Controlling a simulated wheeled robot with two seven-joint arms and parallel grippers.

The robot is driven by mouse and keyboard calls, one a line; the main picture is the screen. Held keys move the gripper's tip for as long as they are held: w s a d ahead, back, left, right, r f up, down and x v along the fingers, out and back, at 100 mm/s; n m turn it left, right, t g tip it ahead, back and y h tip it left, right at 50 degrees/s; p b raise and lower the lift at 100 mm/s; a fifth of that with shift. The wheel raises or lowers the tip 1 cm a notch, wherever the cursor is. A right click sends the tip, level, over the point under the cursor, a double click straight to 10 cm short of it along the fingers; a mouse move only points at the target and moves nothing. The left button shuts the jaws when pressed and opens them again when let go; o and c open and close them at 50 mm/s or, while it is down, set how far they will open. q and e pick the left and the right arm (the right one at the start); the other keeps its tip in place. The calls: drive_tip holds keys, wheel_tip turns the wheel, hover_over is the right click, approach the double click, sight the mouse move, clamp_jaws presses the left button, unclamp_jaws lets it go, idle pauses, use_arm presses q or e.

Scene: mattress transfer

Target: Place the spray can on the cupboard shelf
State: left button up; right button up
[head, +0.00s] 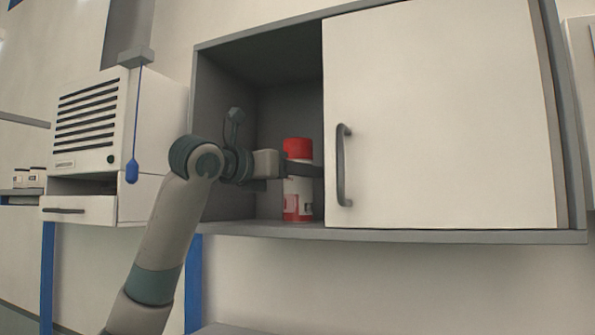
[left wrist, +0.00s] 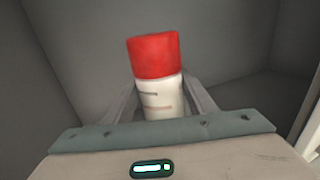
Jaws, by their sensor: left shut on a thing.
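The spray can (head: 299,205) has a white body with red markings and a red cap. It stands upright inside the open left part of the grey cupboard (head: 225,85), at or just above the shelf (head: 250,226); I cannot tell whether its base touches. My left gripper (head: 300,170) reaches in from the left and is shut on the can around its upper body. In the left wrist view the can (left wrist: 160,95) sits between the two fingers (left wrist: 160,100), its red cap above them. My right gripper is not in view.
A white sliding door (head: 440,120) with a dark handle (head: 343,165) covers the cupboard's right part, close beside the can. A white vented unit (head: 90,115) with a blue hanging pull (head: 132,170) is at the left. Shelf space left of the can looks free.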

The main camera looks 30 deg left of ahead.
use_arm(q)
drive_tip(key=o, duration=1.3)
drive_tip(key=shift+f, duration=0.1)
drive_tip(key=shift+s, duration=0.1)
drive_tip(key=shift+b+v, duration=2.8)
drive_tip(key=shift+v, duration=3.2)
